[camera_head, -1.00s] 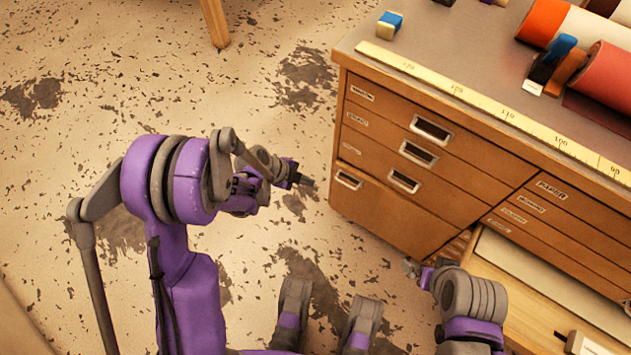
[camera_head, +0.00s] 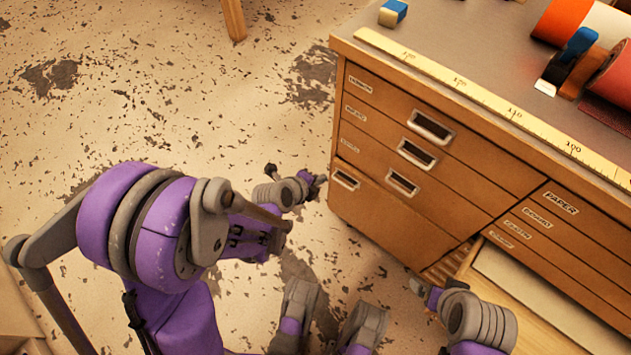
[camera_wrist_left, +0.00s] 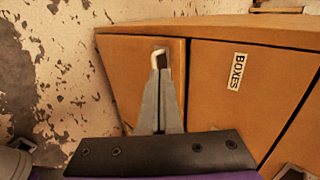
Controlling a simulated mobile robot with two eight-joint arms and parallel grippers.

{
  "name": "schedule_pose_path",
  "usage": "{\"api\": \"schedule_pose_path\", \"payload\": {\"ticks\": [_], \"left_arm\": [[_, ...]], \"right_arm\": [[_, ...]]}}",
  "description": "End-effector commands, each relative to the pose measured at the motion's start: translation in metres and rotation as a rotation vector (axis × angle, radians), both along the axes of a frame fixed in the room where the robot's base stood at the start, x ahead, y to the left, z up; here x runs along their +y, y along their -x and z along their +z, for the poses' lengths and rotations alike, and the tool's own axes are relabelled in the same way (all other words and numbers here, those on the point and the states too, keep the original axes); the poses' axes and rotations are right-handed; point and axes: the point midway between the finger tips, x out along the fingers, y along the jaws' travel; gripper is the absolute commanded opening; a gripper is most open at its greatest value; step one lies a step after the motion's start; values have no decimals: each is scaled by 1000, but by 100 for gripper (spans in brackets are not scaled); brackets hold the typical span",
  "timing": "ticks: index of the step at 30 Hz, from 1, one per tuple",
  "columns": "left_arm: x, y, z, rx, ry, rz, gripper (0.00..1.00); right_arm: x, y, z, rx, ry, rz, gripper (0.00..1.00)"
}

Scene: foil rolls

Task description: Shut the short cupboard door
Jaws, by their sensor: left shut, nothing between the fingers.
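The short cupboard door (camera_head: 385,215) is the brown panel at the lower left of the cabinet front, with a metal handle (camera_head: 345,180) near its upper left corner. In the head view it lies close to the cabinet front; I cannot tell whether it is fully flush. My left gripper (camera_head: 319,182) is just left of the handle, shut and empty. In the left wrist view the shut fingers (camera_wrist_left: 159,75) point at the door (camera_wrist_left: 120,75) and overlap its pale handle; I cannot tell whether they touch. My right gripper (camera_head: 418,287) is partly visible near the door's lower right end.
Labelled drawers (camera_head: 455,180) fill the front above the door. A pale open compartment (camera_head: 530,285) lies at the lower right.

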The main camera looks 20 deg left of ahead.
Motion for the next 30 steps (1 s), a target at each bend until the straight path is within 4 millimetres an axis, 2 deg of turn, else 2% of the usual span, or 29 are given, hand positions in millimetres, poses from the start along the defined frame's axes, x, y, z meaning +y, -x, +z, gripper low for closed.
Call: {"api": "schedule_pose_path", "payload": {"ticks": [1,5,12,26,30], "left_arm": [[-3,-9,-11,0,0,-1,0],[-9,-28,-28,0,1,-1,0],[-19,-57,-26,1,0,-1,0],[-20,-64,-25,1,1,0,0],[-23,-74,-25,2,2,-1,0]], "right_arm": [[0,-1,-6,1,0,0,99],[0,-2,-12,1,0,0,99],[0,-3,-16,0,0,0,99],[0,-3,-16,0,0,0,99],[0,-3,-15,0,0,0,99]]}}
